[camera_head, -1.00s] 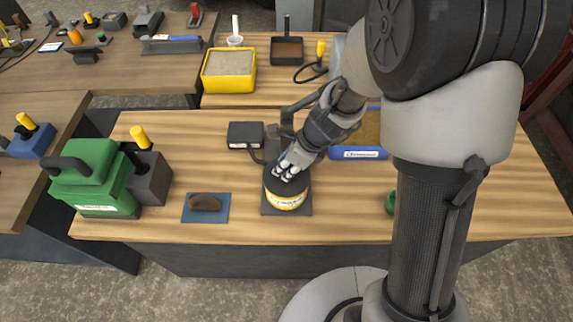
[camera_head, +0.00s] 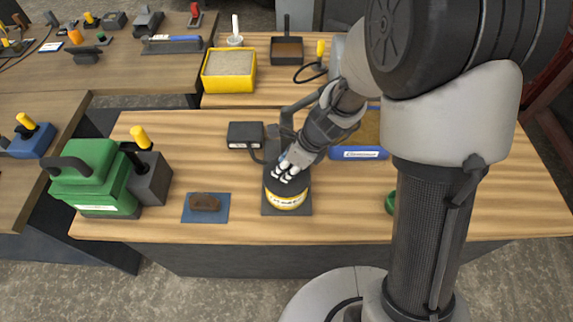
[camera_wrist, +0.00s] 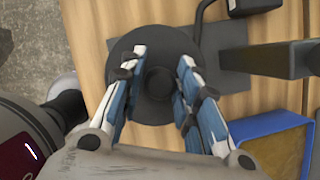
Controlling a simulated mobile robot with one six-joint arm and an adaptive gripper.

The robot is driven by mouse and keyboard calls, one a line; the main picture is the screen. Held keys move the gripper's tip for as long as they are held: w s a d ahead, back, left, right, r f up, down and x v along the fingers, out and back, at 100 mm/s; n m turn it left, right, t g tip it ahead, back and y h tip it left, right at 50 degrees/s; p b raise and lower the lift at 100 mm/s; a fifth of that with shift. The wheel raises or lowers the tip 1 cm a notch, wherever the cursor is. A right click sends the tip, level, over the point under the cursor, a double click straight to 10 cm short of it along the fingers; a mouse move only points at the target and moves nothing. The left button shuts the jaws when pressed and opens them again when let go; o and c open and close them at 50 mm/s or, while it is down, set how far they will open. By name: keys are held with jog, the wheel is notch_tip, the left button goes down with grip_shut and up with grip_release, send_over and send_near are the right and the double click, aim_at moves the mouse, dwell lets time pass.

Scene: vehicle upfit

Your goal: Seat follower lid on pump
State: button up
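The follower lid, a round black disc with a central knob (camera_wrist: 158,83), lies on the pump. In the head view the dark lid (camera_head: 271,181) sits over a can with a yellow and white label (camera_head: 288,203), standing on a dark base plate (camera_head: 268,211). My gripper (camera_wrist: 158,72) is above the lid, its blue-padded fingers spread on both sides of the knob with gaps visible. It also shows in the head view (camera_head: 286,172). The lid looks about level; the contact between its rim and the can is hard to see.
A black box (camera_head: 245,134) and a dark post stand behind the pump. A blue mat (camera_head: 190,216) with a brown item and a green case (camera_head: 90,180) are left.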

jog(key=shift+r, duration=0.15)
jog(key=shift+p+v, duration=1.4)
jog(key=shift+v, duration=0.1)
jog(key=shift+d+r, duration=0.1)
jog(key=shift+o, duration=0.5)
jog(key=o, duration=0.5)
jog(key=shift+c, duration=0.2)
jog(key=shift+c, duration=0.5)
jog(key=c, duration=0.5)
jog(key=shift+o, duration=0.2)
